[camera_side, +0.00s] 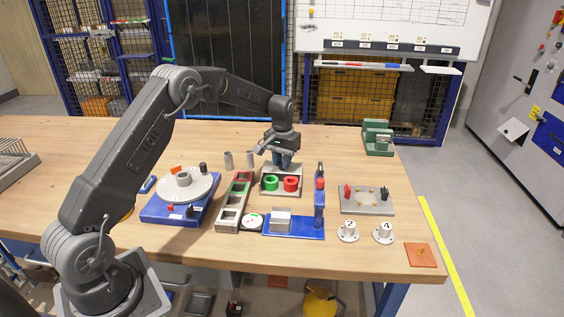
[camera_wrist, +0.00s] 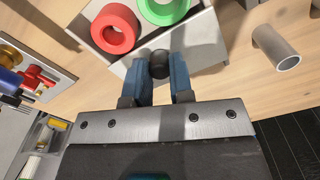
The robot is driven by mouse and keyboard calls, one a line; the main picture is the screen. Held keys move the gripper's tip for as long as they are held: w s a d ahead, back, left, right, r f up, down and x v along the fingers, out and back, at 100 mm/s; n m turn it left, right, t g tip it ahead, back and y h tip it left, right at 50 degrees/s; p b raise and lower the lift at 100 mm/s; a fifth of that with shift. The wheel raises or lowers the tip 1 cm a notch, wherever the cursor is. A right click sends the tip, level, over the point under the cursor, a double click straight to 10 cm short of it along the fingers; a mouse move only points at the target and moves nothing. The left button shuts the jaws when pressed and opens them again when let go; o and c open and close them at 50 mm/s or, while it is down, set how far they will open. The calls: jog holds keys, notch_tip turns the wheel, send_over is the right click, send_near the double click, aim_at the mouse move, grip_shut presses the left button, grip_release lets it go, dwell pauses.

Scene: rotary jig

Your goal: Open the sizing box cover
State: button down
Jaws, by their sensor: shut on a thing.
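The sizing box (camera_side: 268,193) is a grey box below my gripper in the side view, with a green ring (camera_side: 271,183) and a red ring (camera_side: 291,184) showing in it. In the wrist view, the red ring (camera_wrist: 115,28) and green ring (camera_wrist: 163,8) lie beside a grey plate that appears to be the cover (camera_wrist: 200,52). My gripper (camera_side: 284,163) is at the far side of the box. Its blue fingers (camera_wrist: 160,75) are shut on a black knob (camera_wrist: 160,62) at the plate. The cover's exact angle is hard to tell.
A blue fixture with a post (camera_side: 319,205) stands in front. A turntable on a blue base (camera_side: 184,186) is at left, and a grey plate with pegs (camera_side: 367,201) at right.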

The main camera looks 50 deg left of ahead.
jog(key=c, duration=1)
grip_release()
notch_tip(320, 180, up, 14)
jog(key=shift+f, duration=0.1)
